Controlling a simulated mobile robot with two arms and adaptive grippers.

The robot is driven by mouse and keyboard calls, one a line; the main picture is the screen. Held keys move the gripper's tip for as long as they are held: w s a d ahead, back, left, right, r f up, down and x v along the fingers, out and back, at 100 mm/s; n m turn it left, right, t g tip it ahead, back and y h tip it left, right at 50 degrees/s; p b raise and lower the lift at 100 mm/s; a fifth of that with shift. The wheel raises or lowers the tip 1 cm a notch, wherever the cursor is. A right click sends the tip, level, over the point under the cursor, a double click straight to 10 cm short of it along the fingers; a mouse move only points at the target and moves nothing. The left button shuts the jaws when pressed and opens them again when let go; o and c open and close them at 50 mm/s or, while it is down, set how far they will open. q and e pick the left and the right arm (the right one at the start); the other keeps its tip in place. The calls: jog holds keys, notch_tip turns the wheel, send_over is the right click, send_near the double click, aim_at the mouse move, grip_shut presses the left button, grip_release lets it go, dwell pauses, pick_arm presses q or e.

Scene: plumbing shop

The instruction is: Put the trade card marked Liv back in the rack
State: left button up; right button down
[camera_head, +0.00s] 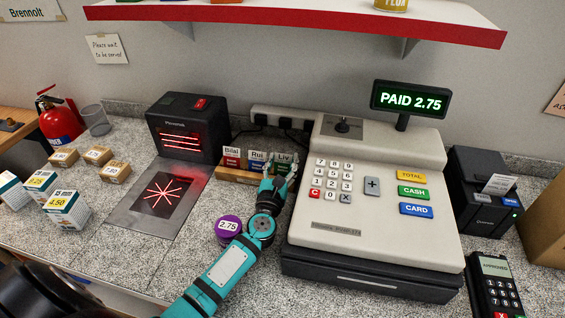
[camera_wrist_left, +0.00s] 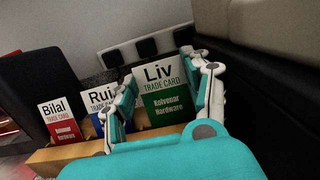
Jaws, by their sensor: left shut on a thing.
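The Liv trade card (camera_wrist_left: 163,86) is white above and green below. It stands upright at the right end of the wooden rack (camera_wrist_left: 62,155), beside the Rui card (camera_wrist_left: 99,98) and the Bilal card (camera_wrist_left: 61,122). My left gripper (camera_wrist_left: 165,95) is shut on the Liv card, with a finger at each side edge. The card's lower edge is at the rack, but I cannot tell if it is seated in its slot. In the head view the Liv card (camera_head: 284,160) shows behind my left gripper (camera_head: 281,168). My right gripper is not in view.
The cash register (camera_head: 370,190) stands close to the right of the rack (camera_head: 232,175), and the black scanner (camera_head: 188,128) to its left. A purple round item (camera_head: 228,229) lies in front. Small boxes (camera_head: 68,209) stand at the left. A shelf (camera_head: 300,18) hangs above.

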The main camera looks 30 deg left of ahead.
pick_arm(q)
jog(key=o, duration=0.8)
jog(key=shift+c, duration=0.2)
jog(key=v, duration=1.2)
jog(key=shift+r, duration=0.1)
